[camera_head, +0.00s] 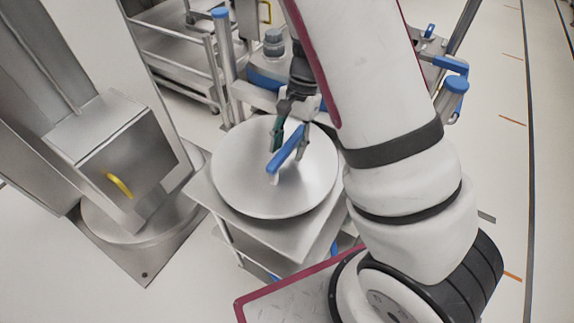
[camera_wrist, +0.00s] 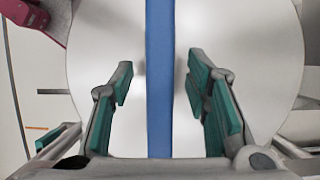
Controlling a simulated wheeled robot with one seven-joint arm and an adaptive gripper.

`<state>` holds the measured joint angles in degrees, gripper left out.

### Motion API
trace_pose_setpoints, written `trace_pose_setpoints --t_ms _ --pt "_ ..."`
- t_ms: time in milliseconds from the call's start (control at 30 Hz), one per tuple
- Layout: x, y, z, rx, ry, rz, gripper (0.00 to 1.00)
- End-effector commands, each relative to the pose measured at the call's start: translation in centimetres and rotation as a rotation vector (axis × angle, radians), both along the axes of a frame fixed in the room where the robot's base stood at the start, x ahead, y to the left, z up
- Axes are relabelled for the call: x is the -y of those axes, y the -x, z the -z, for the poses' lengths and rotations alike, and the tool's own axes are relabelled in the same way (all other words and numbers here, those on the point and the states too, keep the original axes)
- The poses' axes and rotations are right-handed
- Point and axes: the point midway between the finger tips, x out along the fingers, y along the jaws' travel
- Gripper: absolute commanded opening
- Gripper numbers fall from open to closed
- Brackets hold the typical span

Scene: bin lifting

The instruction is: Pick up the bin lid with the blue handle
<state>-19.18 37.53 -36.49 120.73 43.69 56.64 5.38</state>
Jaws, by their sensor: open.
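The round metal bin lid (camera_head: 240,185) lies flat at the top of a small metal cart. Its blue handle (camera_head: 287,150) stands up across the middle of the lid. In the wrist view the blue handle (camera_wrist: 159,60) runs straight up the picture over the pale lid (camera_wrist: 225,45). My gripper (camera_head: 290,138) is open at the handle. In the wrist view its green-padded fingers (camera_wrist: 157,88) are on either side of the handle, with a gap on each side.
The cart's top (camera_head: 283,236) shows around the lid. A metal machine with a yellow handle (camera_head: 119,185) stands close at left. A trolley with blue-capped posts (camera_head: 222,55) and a grey bottle (camera_head: 273,42) stands behind. Bare floor (camera_head: 60,270) lies at front left.

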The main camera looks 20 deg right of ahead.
Motion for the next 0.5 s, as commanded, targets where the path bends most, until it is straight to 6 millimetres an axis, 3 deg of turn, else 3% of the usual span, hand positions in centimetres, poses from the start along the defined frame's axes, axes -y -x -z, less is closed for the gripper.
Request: trace_pose_setpoints --t_ms 133,500 --pt "-0.34 0.27 1.08 0.0 0.001 0.001 0.43" --pt "-0.38 0.24 1.19 0.001 0.0 0.0 0.43"
